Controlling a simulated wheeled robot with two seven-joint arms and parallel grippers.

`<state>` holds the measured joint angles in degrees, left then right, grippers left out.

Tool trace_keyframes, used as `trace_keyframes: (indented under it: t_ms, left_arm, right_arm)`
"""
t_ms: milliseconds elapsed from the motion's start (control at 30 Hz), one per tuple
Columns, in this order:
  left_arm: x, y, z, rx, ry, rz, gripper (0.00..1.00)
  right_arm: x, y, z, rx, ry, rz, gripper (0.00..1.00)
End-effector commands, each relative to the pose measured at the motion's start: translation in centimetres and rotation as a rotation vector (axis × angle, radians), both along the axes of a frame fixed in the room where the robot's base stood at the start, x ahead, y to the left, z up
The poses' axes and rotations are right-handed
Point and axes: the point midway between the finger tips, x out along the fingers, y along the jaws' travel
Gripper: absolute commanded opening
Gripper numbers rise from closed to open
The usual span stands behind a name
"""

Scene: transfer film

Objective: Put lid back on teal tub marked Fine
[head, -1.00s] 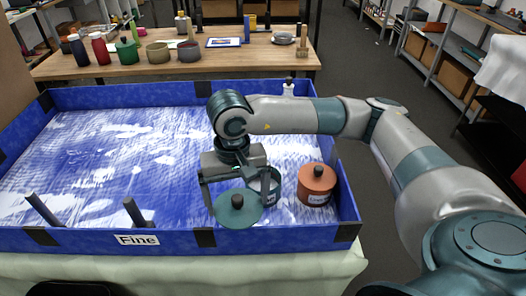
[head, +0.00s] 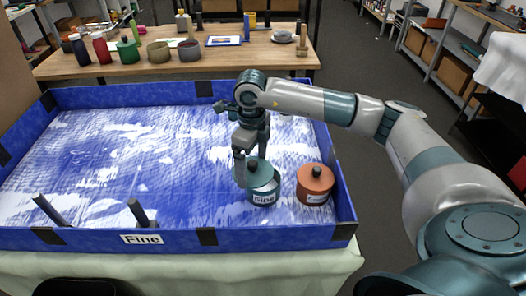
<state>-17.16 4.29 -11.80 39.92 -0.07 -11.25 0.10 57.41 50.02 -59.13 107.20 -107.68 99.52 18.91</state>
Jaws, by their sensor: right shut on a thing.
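The teal tub marked Fine (head: 264,198) stands upright in the right part of the blue-walled tray, its label facing me. The teal lid with a dark knob (head: 260,169) is at the tub's top, set toward the left, and part of the pale tub opening shows to its right. My right gripper (head: 247,173) points down and is shut on the lid. I cannot tell whether the lid touches the rim. My left gripper is out of view.
A rust-red lidded tub (head: 314,184) stands close to the right. The blue tray (head: 285,235) has raised walls and its own Fine label. Two dark pegs (head: 138,213) stand at its front left. The tray's middle is clear.

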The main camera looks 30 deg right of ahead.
Motion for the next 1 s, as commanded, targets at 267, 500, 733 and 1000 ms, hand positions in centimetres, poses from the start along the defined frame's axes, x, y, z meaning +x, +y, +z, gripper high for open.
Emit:
trace_keyframes:
  t_ms: [267,500,733,1000]
  left_arm:
    - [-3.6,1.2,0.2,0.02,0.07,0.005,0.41]
    - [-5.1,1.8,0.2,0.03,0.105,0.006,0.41]
    - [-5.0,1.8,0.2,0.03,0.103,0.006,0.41]
    - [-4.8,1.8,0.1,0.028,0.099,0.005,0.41]
  right_arm:
    - [1.6,-3.5,-0.4,-0.01,0.007,-0.556,0.7]
    - [2.1,-4.9,-0.7,-0.015,0.007,-0.772,0.7]
    - [2.1,-5.0,-0.7,-0.015,0.006,-0.792,0.7]
    - [2.1,-5.0,-0.9,-0.014,0.007,-0.79,0.7]
